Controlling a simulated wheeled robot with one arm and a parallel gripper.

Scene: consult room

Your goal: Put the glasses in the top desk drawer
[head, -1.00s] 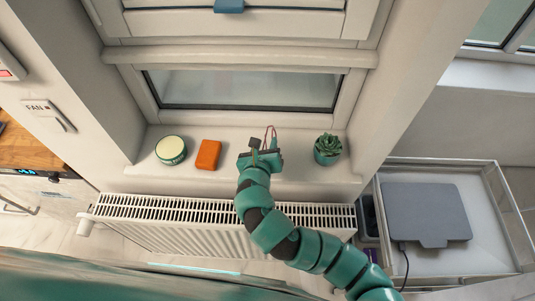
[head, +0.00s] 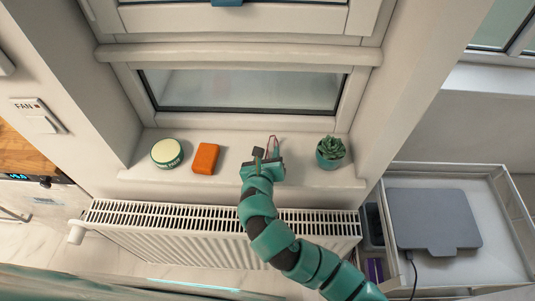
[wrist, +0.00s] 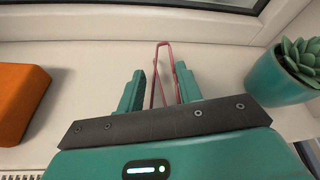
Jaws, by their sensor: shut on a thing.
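The glasses show as a thin red frame (head: 272,147) above the white windowsill, between an orange block and a potted plant. In the wrist view the red frame (wrist: 165,46) stands up between the fingers and reaches past their tips. My gripper (head: 265,158) is shut on the glasses; its two teal fingers (wrist: 160,88) are on either side of them. The lower part of the glasses is hidden behind the gripper's body. I cannot make out a desk drawer in either view.
On the sill (head: 225,172) stand a round tin (head: 167,153), the orange block (head: 206,158) and the plant (head: 330,153). A radiator (head: 190,232) is below. At right, a grey flat device (head: 433,219) lies on a white railed surface (head: 495,262). A wooden counter (head: 18,153) is at left.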

